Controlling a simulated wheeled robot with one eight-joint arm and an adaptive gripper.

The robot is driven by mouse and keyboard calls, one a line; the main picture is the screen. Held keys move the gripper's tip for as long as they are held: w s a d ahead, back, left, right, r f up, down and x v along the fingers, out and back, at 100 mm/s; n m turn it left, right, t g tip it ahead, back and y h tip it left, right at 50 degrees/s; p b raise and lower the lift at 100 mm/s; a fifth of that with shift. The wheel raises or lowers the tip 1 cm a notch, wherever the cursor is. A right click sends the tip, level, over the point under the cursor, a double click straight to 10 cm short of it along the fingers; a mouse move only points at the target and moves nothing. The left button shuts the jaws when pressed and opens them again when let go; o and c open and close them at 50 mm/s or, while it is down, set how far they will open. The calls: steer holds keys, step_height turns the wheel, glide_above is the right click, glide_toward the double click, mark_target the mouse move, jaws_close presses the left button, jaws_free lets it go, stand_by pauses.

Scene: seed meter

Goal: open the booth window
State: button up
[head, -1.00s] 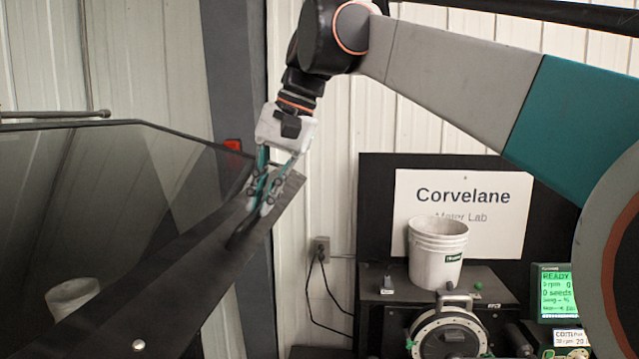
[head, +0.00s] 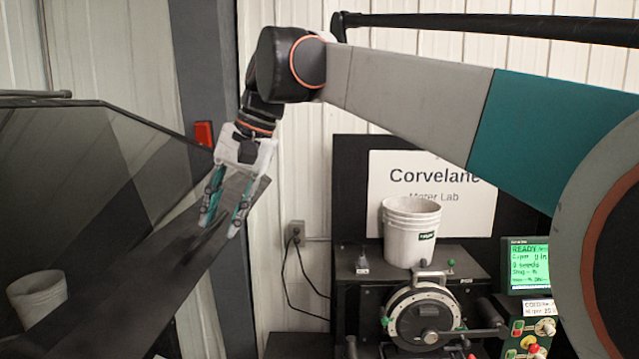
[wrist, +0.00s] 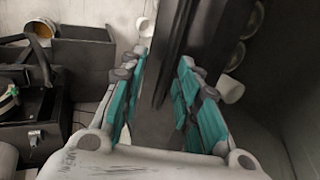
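The booth window is the dark tinted panel (head: 70,190) at the left of the head view, with a broad dark frame bar (head: 150,270) slanting up to the right. My gripper (head: 220,222) is at the bar's upper right end, fingers pointing down and spread apart. I cannot tell whether either finger touches the bar. No handle shows clearly.
A red block (head: 204,133) sits on the grey post behind the window. On the right, a white bucket (head: 410,232) stands on the black seed meter bench (head: 345,290), beside a green-lit display (head: 528,265). A bucket shape (head: 38,297) shows in the tinted panel.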

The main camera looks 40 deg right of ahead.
steer(key=shift+a, duration=0.1)
steer(key=v, duration=1.1)
steer(key=shift+r, duration=0.4)
steer(key=a+p+v, duration=0.1)
steer(key=p+v, duration=1.3)
steer(key=v, duration=0.2)
steer(key=shift+w+r, duration=0.25)
steer(key=shift+w, duration=0.1)
stand_by(0.6)
steer(key=shift+a, duration=0.1)
stand_by(0.6)
